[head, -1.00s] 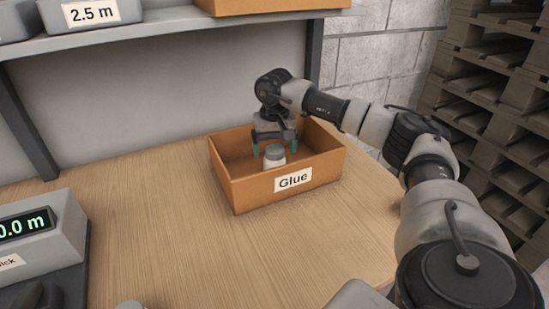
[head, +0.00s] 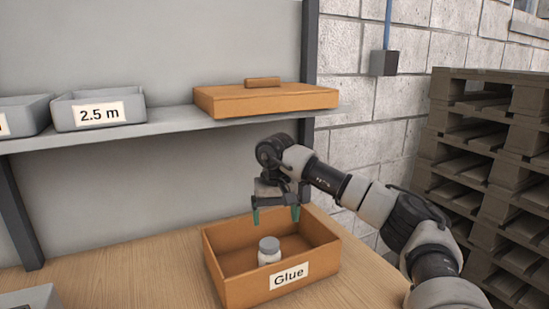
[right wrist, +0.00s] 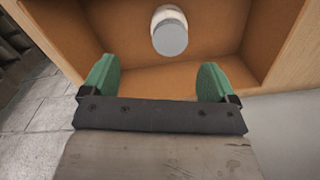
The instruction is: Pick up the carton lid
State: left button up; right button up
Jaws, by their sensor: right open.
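The carton lid (head: 268,99) is a flat orange-brown lid with a small block handle (head: 262,83) on top. It lies on the grey shelf in the head view, above and behind the open carton. My right gripper (head: 276,215) is open and empty, above the back part of the carton (head: 232,289) labelled "Glue". A white bottle with a grey cap (head: 269,250) stands upright inside the carton, in front of the gripper. In the right wrist view the open fingers (right wrist: 157,82) show with the bottle (right wrist: 169,32) beyond them, apart from it. My left gripper is not in view.
The grey shelf (head: 170,134) also holds a grey bin labelled "2.5 m" (head: 98,108) and another bin at far left. Wooden pallets (head: 490,150) are stacked at right.

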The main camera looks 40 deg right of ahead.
aim_at(261, 95)
jog(key=z, duration=1.3)
jog(key=k, duration=0.5)
